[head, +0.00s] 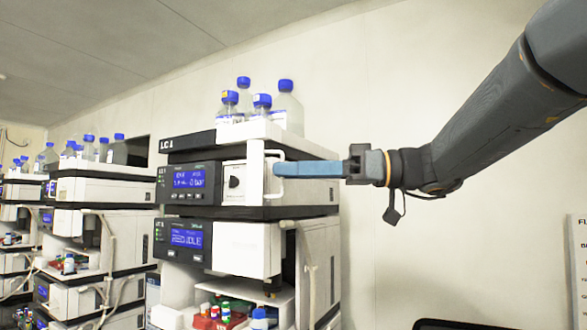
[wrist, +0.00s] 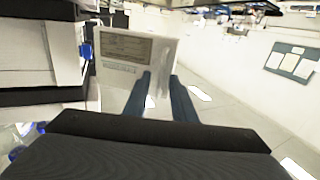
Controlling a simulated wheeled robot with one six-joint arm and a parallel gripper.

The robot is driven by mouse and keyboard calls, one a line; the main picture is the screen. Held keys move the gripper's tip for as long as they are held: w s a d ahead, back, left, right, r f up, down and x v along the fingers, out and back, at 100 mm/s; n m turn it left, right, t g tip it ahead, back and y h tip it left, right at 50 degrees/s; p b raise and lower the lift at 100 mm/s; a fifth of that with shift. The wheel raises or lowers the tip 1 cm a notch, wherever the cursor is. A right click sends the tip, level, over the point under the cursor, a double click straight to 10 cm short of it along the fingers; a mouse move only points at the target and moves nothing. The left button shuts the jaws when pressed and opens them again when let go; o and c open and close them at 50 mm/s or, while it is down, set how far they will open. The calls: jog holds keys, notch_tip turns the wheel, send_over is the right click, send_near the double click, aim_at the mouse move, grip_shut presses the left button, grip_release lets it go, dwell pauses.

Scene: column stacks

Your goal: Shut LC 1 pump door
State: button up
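The LC 1 stack stands in the middle of the head view. Its pump module (head: 188,182) has a lit blue display and an exposed white front with a dark round knob (head: 234,183). The white pump door (head: 255,172) stands swung out, seen nearly edge-on, with a white bar handle (head: 269,156) on its right side. In the wrist view the door (wrist: 117,72) shows a printed label. My gripper (head: 280,169) reaches in from the right, its blue fingertips at the handle. In the wrist view the fingers (wrist: 160,76) are apart, with the white handle between them; contact cannot be told.
Bottles with blue caps (head: 262,106) stand on top of the stack. A second module (head: 187,240) and a tray of small bottles (head: 225,315) are below. More stacks (head: 90,215) stand at the left.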

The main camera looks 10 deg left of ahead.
grip_shut()
dwell(1.3)
